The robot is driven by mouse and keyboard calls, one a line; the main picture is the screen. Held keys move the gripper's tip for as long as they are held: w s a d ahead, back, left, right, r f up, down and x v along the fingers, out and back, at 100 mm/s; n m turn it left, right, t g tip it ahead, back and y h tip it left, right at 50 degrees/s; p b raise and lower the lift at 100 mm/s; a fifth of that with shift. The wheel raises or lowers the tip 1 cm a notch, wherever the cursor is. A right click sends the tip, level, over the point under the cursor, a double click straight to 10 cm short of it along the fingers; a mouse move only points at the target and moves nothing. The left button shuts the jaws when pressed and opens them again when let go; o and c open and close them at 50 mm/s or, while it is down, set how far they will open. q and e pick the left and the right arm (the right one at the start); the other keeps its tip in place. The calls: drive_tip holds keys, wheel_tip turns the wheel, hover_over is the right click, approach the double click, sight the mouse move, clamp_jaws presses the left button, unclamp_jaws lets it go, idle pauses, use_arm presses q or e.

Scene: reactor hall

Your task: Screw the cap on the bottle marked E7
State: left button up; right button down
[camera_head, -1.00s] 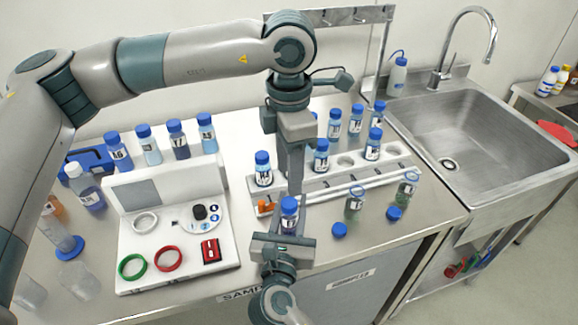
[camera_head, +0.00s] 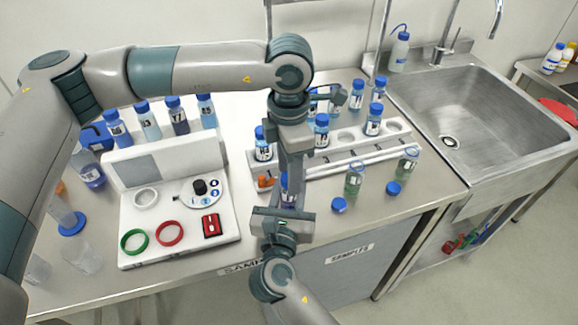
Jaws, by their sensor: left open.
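A blue-capped bottle (camera_head: 287,190) stands in front of the rack, mostly hidden by my grippers; its label cannot be read now. My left gripper (camera_head: 292,172) points down over this bottle, open, its fingertips close to the cap. My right gripper (camera_head: 284,212) comes from the front edge and is level with the bottle's body; its fingers are too hidden to tell their state. Two uncapped bottles with greenish contents, a left one (camera_head: 354,181) and a right one (camera_head: 407,164), stand in front of the rack. Loose blue caps (camera_head: 339,205) (camera_head: 393,188) lie near them. I cannot read E7 on any bottle.
A white rack (camera_head: 330,168) holds several capped bottles. A white station (camera_head: 180,240) with green (camera_head: 134,240) and red (camera_head: 170,233) rings stands left. Several capped bottles line up behind it. Clear cups (camera_head: 82,258) are at the front left; the sink (camera_head: 480,130) is right.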

use_arm(q)
clamp_jaws()
drive_tip(key=shift+o, duration=0.7)
unclamp_jaws()
wheel_tip(320, 180, up, 12)
use_arm(e)
drive_tip(key=c, duration=1.2)
unclamp_jaws()
